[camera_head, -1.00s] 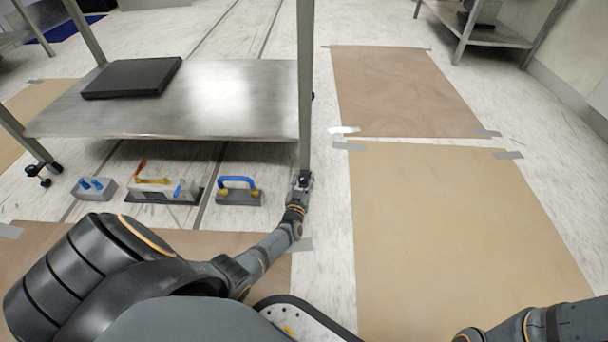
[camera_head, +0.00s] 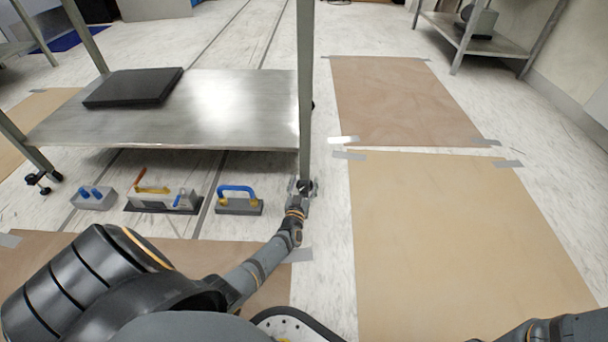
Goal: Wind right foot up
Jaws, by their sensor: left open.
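The right front leg (camera_head: 306,90) of a metal table stands upright, and its foot (camera_head: 304,185) is at the floor. My left gripper (camera_head: 303,187) is at that foot, with its fingers spread around or beside it; the gripper hides most of the foot. I cannot tell whether the fingers touch it. The left front foot (camera_head: 40,181) has dark knobs and stands free at the left. My right gripper is out of view; only part of my right arm shows at the lower right.
The table's low metal shelf (camera_head: 220,105) carries a black flat box (camera_head: 134,87). On the floor in front are a grey block with blue pegs (camera_head: 94,198), a levelling tool (camera_head: 163,201) and a blue-handled block (camera_head: 238,201). Brown sheets (camera_head: 450,230) are taped down at the right.

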